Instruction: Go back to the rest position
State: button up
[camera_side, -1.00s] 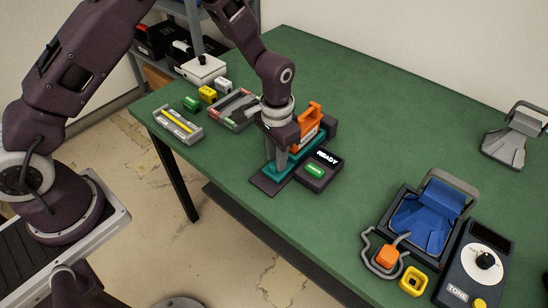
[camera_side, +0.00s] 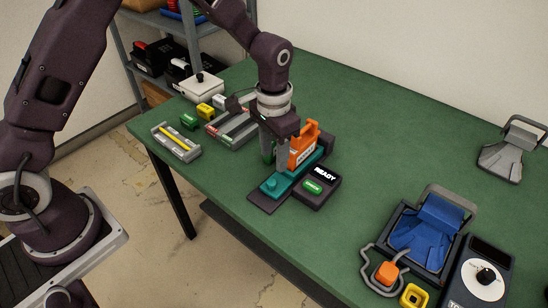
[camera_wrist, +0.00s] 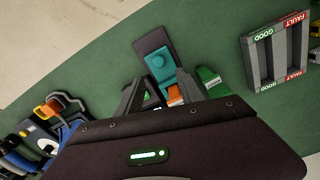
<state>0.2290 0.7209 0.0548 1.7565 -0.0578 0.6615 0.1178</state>
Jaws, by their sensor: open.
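My gripper (camera_side: 277,160) is above and beside the teal fixture (camera_side: 268,188), its fingers pointing down, apart and empty. In the wrist view the two fingers of my gripper (camera_wrist: 160,92) show a gap, with the teal fixture (camera_wrist: 158,65) and its round knob in front. An orange block (camera_side: 304,147) stands upright at the fixture's far end, partly behind my gripper. Part of an orange piece (camera_wrist: 173,95) shows by the right finger. A green piece (camera_side: 266,147) is partly hidden behind my fingers; a green piece (camera_wrist: 210,80) also lies outside the right finger.
A box reading READY (camera_side: 318,188) adjoins the fixture. A GOOD/FAULT tray (camera_wrist: 249,62) and a tray with a yellow strip (camera_side: 176,143) lie left. Small green and yellow blocks and a white box (camera_side: 202,86) stand beyond. A blue cradle (camera_side: 425,240) and dial box (camera_side: 476,270) stand right.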

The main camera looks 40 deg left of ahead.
jog(key=s+a+r+t, duration=0.2)
jog(key=s+r, duration=0.2)
jog(key=r, duration=0.7)
jog(key=s+a+r+n+t, duration=0.1)
jog(key=s+a+r, duration=0.2)
jog(key=s, duration=0.7)
jog(key=s+a+r+n+t, duration=0.2)
jog(key=s+r, duration=0.5)
jog(key=s, duration=0.4)
jog(key=shift+s+a+r+t, duration=0.2)
jog(key=shift+a+r+t, duration=0.1)
jog(key=shift+a, duration=0.15)
